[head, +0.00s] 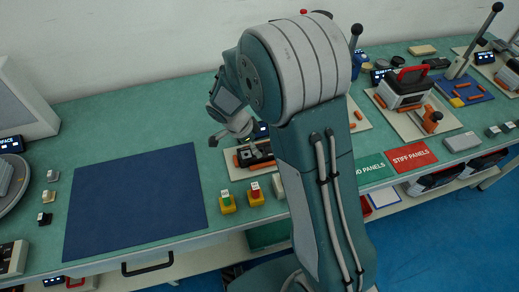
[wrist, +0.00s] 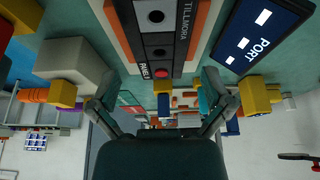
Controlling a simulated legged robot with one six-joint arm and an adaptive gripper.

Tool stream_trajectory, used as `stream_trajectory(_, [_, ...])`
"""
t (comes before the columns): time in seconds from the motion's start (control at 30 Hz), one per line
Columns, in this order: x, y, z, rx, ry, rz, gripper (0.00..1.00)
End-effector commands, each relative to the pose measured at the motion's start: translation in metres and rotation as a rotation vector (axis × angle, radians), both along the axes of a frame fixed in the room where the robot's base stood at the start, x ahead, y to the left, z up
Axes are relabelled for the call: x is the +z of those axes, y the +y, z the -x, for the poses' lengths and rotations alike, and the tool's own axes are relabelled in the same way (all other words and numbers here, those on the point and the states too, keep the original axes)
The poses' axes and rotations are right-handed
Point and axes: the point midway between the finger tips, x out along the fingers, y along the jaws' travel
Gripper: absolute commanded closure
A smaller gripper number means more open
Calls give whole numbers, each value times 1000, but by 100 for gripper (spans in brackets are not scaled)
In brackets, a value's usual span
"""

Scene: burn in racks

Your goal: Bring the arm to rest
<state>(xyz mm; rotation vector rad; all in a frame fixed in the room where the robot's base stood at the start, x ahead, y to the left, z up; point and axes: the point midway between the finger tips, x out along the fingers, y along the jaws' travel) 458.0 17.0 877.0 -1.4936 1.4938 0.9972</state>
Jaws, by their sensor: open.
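My arm rises in the middle of the head view and bends down to the left. My gripper (head: 232,134) hangs above the bench near a dark unit on an orange-edged board (head: 230,160); part of it is hidden behind my wrist. In the wrist view my gripper (wrist: 157,96) is open, its two fingers spread wide with nothing held between them. A dark panel marked TILLMORA (wrist: 165,30) lies beyond the fingers, with a blue PORT display (wrist: 263,35) beside it. I cannot tell whether the fingers touch anything.
The green bench (head: 120,105) carries a bare dark blue mat (head: 135,205) at left. Two yellow-based buttons (head: 227,203) stand near the front edge. My arm hides part of the bench. A red-handled machine (head: 405,85) and a red STIFF PANELS sign (head: 410,156) are at right.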

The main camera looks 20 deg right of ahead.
Motion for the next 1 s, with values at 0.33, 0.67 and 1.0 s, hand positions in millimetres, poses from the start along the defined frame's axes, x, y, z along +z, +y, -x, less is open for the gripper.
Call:
stream_trajectory(0.33, [59,26,-1,2,-1,0,0])
stream_trajectory(0.67, [69,30,-1,0,2,0,0])
stream_trajectory(1.0, [126,12,34,272,26,-87,0])
